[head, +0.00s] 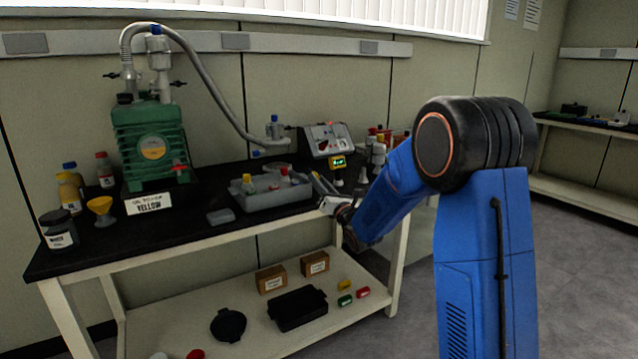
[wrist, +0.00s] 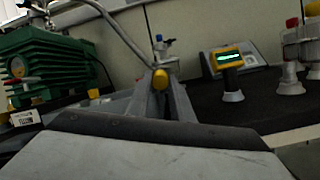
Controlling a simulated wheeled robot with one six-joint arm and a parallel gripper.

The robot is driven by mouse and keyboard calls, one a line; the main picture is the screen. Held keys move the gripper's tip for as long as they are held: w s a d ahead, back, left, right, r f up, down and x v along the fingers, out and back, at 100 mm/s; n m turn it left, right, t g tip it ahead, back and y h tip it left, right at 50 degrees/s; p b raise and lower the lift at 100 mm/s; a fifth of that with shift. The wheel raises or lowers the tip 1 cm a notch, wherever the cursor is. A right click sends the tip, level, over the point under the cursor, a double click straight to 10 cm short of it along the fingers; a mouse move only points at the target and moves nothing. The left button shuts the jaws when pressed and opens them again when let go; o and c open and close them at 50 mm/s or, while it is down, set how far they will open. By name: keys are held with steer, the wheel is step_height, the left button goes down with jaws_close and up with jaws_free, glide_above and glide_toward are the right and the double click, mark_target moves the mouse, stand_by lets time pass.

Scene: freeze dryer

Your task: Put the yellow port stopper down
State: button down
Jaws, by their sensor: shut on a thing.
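The yellow port stopper (wrist: 160,78) shows at the tips of my gripper's two grey fingers in the wrist view. My gripper (wrist: 160,85) is shut on it. The stopper's lower part is hidden by the fingers. In the head view my gripper (head: 318,182) is over the right front part of the black bench (head: 220,228), just right of a grey tray (head: 262,202). I cannot make out the held stopper in the head view.
The tray holds several small capped items. A green pump (head: 150,140) stands at the left. A control box (head: 326,140) and a yellow gauge (head: 337,162) are behind my gripper. A yellow funnel (head: 100,208) and bottles stand at the far left. The bench's front middle is mostly clear.

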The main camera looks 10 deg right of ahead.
steer(key=shift+f, duration=0.25)
steer(key=c, duration=1.6)
jaws_free()
steer(key=shift+o, duration=0.2)
steer(key=shift+r, duration=0.35)
steer(key=v, duration=1.2)
